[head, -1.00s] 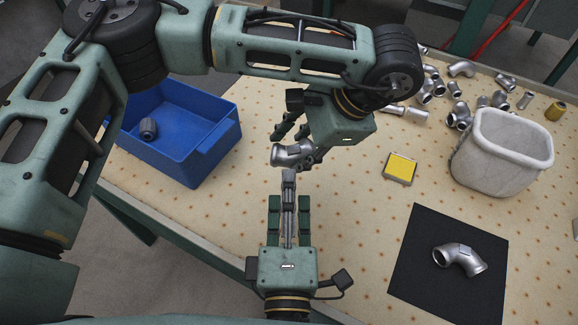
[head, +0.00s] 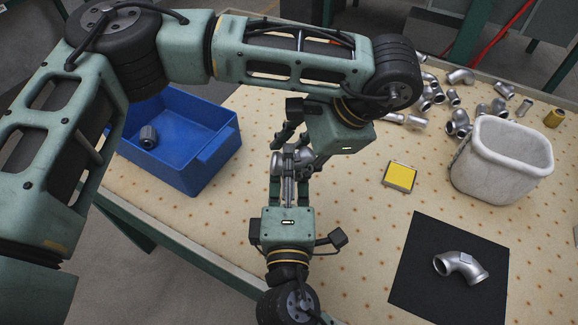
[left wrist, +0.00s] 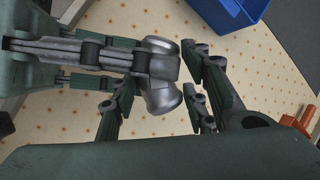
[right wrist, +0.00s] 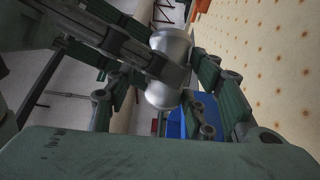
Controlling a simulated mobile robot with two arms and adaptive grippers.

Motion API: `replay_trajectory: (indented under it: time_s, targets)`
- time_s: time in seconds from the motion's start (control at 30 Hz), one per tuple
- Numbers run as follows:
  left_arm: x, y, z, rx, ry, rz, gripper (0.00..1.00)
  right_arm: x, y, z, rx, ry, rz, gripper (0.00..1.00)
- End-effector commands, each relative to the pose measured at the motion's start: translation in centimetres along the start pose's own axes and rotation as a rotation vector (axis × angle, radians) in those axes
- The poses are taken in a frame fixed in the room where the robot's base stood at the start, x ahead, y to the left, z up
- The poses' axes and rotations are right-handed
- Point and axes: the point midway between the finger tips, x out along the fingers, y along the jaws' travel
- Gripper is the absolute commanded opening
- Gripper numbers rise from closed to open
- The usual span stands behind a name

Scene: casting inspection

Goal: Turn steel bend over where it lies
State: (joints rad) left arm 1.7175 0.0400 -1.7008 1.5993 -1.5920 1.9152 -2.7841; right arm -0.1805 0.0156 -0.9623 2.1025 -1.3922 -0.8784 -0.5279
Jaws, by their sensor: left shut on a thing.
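A shiny steel bend (head: 296,158) is held up above the table between my two grippers. My left gripper (head: 292,146) reaches it from the upper right and is shut on it. My right gripper (head: 289,172) comes up from below, with its fingers at the bend. In the left wrist view the bend (left wrist: 160,94) sits between my left fingers, with a right finger across it. In the right wrist view the bend (right wrist: 168,92) lies between my right fingers, which look spread; contact there is unclear. Another steel bend (head: 461,267) lies on the black mat (head: 425,285).
A blue bin (head: 190,165) with a dark grey part (head: 148,136) stands at the left. A yellow-topped block (head: 399,176) and a whitish bin (head: 498,165) are at the right. Several loose fittings (head: 461,76) lie behind. The table between block and mat is clear.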

Motion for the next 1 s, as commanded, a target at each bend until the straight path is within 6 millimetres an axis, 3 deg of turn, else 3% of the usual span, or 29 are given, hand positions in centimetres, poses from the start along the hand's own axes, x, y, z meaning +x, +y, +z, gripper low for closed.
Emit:
replay_trajectory:
  time_s: [0.53,0.57,0.8,1.0]
  targets:
    - [0.23,0.10,-0.07,0.001,0.000,0.003,0.00,0.05,0.76,-0.01,0.003,0.001,0.017,0.00]
    - [0.24,0.10,-0.07,0.001,0.000,0.003,0.44,0.07,0.92,-0.02,0.004,0.002,0.021,0.00]
    - [0.18,0.14,-0.06,0.002,-0.001,0.004,0.64,0.06,0.72,-0.01,0.004,0.001,0.016,0.00]
    - [0.09,0.09,-0.04,0.001,0.000,0.002,0.64,0.04,0.48,0.01,0.002,0.000,0.011,0.00]
